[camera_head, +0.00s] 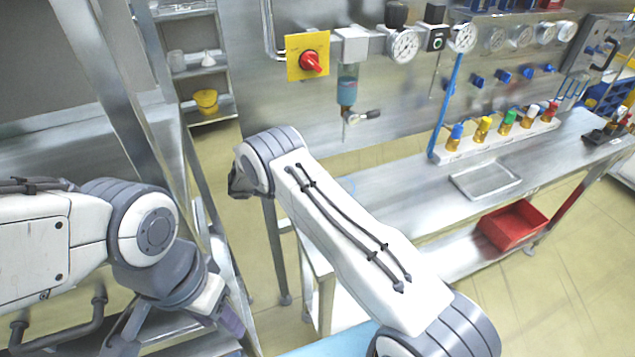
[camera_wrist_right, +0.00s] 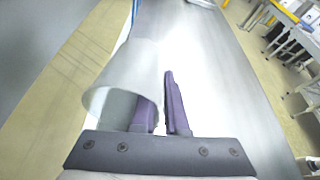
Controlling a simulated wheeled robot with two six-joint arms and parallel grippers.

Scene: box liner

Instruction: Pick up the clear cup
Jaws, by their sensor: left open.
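The clear cup (camera_wrist_right: 112,85) is a translucent, whitish cup in the right wrist view, tilted with its open mouth toward the lower left. My right gripper (camera_wrist_right: 162,100) has its purple fingers close together at the cup's right side. The left finger shows through the cup, and the right finger is outside it, so the wall lies between them. In the head view my right gripper is hidden behind its arm, and I cannot make out this cup. My left gripper (camera_head: 178,334) is at the lower left, open and empty, partly cut off by the frame.
A yellow bucket (camera_head: 206,101) stands on a back shelf. Metal posts rise near my left arm.

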